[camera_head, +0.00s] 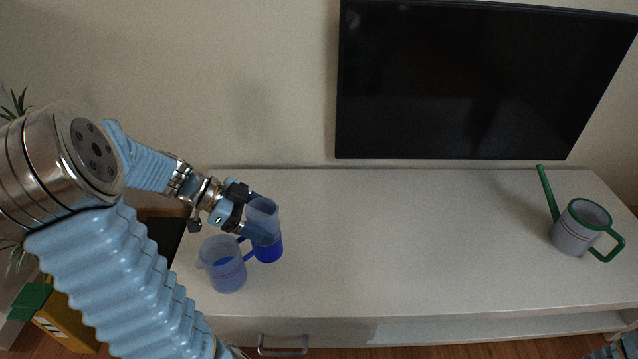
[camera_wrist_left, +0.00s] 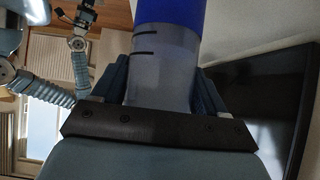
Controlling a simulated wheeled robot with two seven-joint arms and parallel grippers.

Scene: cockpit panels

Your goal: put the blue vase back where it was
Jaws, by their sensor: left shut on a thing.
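The blue vase (camera_head: 267,248) has a deep blue lower part and a pale grey-blue upper part. It is upright at the left end of the white cabinet top. My left gripper (camera_head: 253,221) is shut on its upper part. In the left wrist view the vase (camera_wrist_left: 163,60) shows between the fingers (camera_wrist_left: 160,95), with dark marks on its pale part. I cannot tell whether its base touches the cabinet top. My right gripper (camera_wrist_left: 82,20) shows small at the upper left of the left wrist view, and its jaws are unclear.
A translucent bluish pitcher (camera_head: 222,265) with a blue handle stands close beside the vase, on its left. A grey watering can (camera_head: 574,232) with green trim stands at the right end of the white cabinet (camera_head: 400,240). The middle is clear. A black television (camera_head: 480,80) is behind.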

